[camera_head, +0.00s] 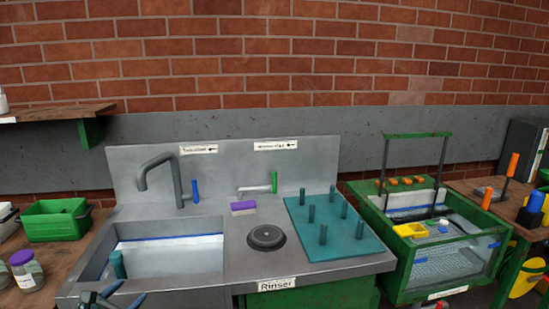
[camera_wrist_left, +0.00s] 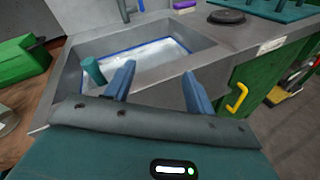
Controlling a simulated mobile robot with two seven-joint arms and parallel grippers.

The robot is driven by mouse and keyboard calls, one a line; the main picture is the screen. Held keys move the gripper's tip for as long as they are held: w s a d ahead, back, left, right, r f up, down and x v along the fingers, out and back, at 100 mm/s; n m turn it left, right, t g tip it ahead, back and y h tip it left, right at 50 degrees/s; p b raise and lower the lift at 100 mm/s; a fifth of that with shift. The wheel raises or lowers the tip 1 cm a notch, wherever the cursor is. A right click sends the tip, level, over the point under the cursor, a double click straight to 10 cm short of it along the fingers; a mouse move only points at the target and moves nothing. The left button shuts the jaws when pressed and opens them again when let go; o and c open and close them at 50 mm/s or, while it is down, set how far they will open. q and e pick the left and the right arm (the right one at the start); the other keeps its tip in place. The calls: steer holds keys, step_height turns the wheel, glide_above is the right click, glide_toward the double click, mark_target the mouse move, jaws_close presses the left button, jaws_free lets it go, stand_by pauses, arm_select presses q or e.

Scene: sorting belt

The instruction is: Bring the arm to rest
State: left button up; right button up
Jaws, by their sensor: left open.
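My left gripper (camera_head: 110,298) shows at the bottom edge of the head view, in front of the metal sink (camera_head: 102,262). In the left wrist view my left gripper (camera_wrist_left: 160,84) has its two blue fingers wide apart with nothing between them. The sink basin (camera_wrist_left: 205,43) lies beyond the fingertips, and the fingers look clear of it. A teal cylinder (camera_head: 117,264) stands at the left side of the basin; it also shows in the left wrist view (camera_wrist_left: 93,71), left of the fingers. My right gripper is in neither view.
A teal peg board (camera_head: 335,248) and a round dark disc (camera_head: 266,237) sit on the counter. A green bin (camera_head: 57,220) and a jar (camera_head: 27,271) stand on the wooden table at left. A green-framed tank (camera_head: 395,280) with a yellow tub stands at right. A brick wall closes the back.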

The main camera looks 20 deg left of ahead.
arm_select(q)
steer(key=s+d+f+m+g+h, duration=0.1)
steer(key=s+d+f+m+g, duration=0.15)
steer(key=d+f+m, duration=0.5)
steer(key=s+d+f+m+g+h, duration=0.1)
steer(key=d+f+m+g, duration=0.25)
steer(key=d+m, duration=0.65)
steer(key=s+d+f+m+h, duration=0.1)
steer(key=s+d+m, duration=0.4)
steer(key=d+m, duration=0.4)
steer(key=s+d+f+m+h, duration=0.1)
steer(key=s+d+m, duration=0.5)
steer(key=d+m, duration=0.3)
steer(key=shift+s+d+f+h, duration=0.25)
steer(key=shift+d+f+h, duration=0.05)
steer(key=shift+d+h, duration=0.15)
